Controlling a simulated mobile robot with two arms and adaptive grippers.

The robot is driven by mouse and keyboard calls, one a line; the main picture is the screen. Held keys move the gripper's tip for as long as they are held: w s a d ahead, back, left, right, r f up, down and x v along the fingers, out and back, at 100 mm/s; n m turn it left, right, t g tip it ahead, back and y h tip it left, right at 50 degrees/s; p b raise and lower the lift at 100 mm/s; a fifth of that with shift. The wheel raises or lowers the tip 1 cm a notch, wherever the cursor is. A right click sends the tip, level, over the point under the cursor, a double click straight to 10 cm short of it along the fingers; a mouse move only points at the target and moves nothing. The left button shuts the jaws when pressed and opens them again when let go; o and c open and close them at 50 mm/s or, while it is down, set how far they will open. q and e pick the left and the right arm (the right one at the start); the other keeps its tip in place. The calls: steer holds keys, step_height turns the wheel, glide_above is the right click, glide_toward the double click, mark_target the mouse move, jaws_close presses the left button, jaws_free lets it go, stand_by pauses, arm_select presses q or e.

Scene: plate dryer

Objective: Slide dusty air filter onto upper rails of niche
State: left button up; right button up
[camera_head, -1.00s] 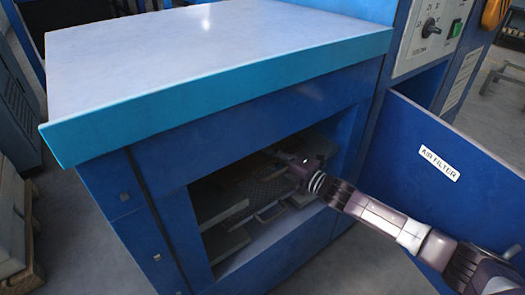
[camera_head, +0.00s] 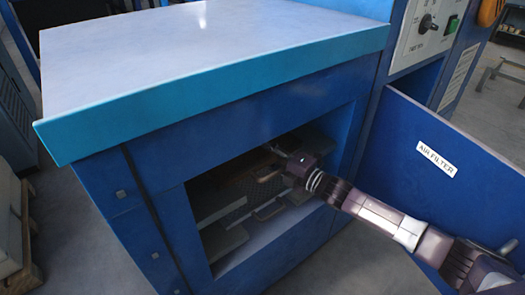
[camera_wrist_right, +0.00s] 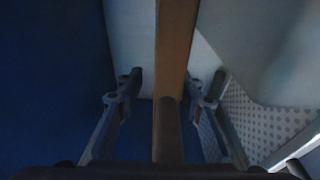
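The niche is the dark opening in the front of the blue cabinet in the head view. Inside it, a dim brownish panel, probably the dusty air filter (camera_head: 238,187), lies at an upper level; its outline is hard to make out. My right gripper (camera_head: 272,158) reaches into the niche from the right. In the right wrist view, its two fingers (camera_wrist_right: 168,88) stand apart on either side of a brown bar (camera_wrist_right: 175,60), with visible gaps on both sides. I cannot tell which part the bar belongs to. The rails are mostly hidden in shadow. My left gripper is not in view.
Light grey ledges (camera_head: 222,203) show at the niche's left side. The open blue door (camera_head: 455,190), labelled AIR FILTER, stands right of the niche beside my right arm. The cabinet's top (camera_head: 200,55) overhangs the opening.

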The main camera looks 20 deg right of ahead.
steer(key=v, duration=1.2)
stand_by(0.5)
